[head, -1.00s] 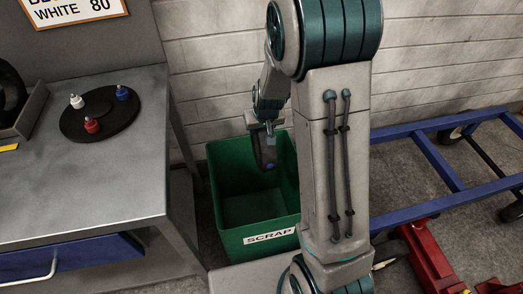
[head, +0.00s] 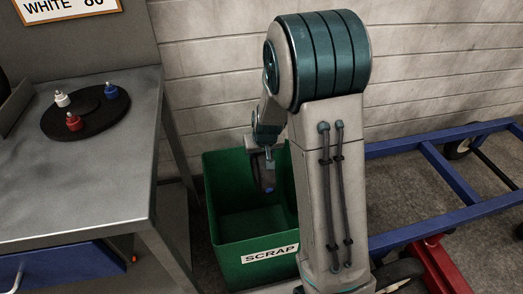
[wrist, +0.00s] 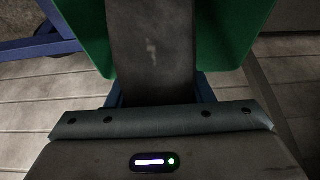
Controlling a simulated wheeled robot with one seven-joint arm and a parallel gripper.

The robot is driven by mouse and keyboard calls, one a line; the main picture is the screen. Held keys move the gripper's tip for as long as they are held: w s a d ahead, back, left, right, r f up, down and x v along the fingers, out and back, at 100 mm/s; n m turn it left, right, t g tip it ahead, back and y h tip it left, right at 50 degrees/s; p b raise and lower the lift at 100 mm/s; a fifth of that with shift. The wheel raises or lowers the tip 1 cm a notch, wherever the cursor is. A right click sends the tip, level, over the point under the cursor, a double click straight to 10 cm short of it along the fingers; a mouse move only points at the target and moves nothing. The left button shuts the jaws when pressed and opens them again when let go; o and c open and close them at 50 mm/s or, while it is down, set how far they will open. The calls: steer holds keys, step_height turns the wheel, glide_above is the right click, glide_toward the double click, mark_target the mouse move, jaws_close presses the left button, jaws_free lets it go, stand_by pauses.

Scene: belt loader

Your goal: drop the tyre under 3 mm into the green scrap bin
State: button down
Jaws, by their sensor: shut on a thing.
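The green scrap bin (head: 222,200) stands on the floor with a white SCRAP label on its front. My gripper (head: 264,160) is over the bin's open top, partly hidden by my arm. It is shut on a dark tyre (head: 266,178), seen nearly edge-on with a small blue spot low on it. The tyre appears to hang within the bin's mouth, above its floor. In the wrist view the tyre (wrist: 155,45) sits between the fingers of my gripper (wrist: 158,90), with green bin walls (wrist: 238,30) on both sides.
A grey metal table (head: 85,185) stands left of the bin, bearing a dark round disc (head: 98,122) with white, red and blue capped items. A blue frame cart (head: 450,175) and a red jack-like thing (head: 440,265) are at the right. A block wall is behind.

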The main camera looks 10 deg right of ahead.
step_height(320, 180, down, 2)
steer(key=shift+f+b, duration=0.1)
steer(key=shift+b, duration=0.4)
steer(key=c, duration=0.6)
jaws_free()
steer(key=p+v, duration=0.4)
steer(key=v, duration=1)
